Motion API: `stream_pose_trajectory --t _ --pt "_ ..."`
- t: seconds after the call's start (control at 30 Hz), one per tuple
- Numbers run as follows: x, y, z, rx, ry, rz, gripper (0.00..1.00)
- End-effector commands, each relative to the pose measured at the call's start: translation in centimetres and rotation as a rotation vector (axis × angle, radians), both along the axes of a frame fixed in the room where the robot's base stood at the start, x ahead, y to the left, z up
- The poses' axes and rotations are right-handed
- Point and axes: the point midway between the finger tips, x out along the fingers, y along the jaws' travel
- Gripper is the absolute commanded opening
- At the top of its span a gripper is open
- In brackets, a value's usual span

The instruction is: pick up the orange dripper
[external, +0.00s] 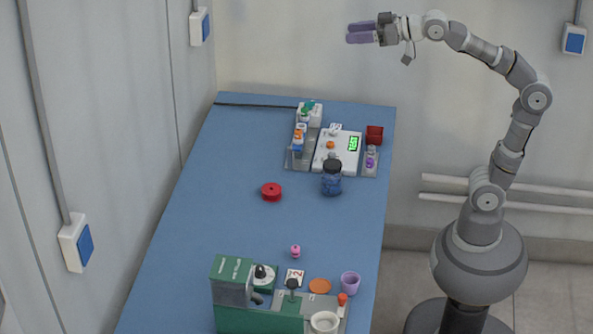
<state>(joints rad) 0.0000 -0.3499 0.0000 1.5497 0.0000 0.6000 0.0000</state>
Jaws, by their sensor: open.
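My gripper (354,32) has purple fingers and is raised at the top of the external view, high above the far end of the table. It is open and empty, with its fingers pointing left, apart from everything on the table. I cannot tell for sure which thing is the orange dripper. A small orange-topped piece (298,137) stands in the grey rack at the far end. Another small upright piece with an orange-red top (342,299) stands at the near right, beside a white bowl. Both are too small to make out in detail.
The blue table (210,215) is clear in its middle left. A white device with a green display (340,150), a dark blue jar (332,182) and a red box (374,134) are far. A red spool (271,191) lies mid-table. A green machine (232,282), orange disc (320,286) and purple cup (350,283) are near.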

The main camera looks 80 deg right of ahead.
Motion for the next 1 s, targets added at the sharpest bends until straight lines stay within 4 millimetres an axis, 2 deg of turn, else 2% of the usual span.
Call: stream_pose_trajectory --t 0.47,0.5,0.77,0.87,0.97,1.0 --pt "0.0 0.0 0.2 0.0 0.0 0.0 0.52" --pt "0.0 0.0 0.2 0.0 0.0 0.0 0.58" --pt "0.2 -0.1 0.1 0.001 0.004 -0.001 0.58" --pt "2.5 -0.9 -0.9 0.007 0.05 -0.02 0.58" --pt "7.8 -3.4 -4.3 0.024 0.169 -0.071 0.58" --pt "10.3 -4.9 -6.5 0.036 0.234 -0.101 0.58"
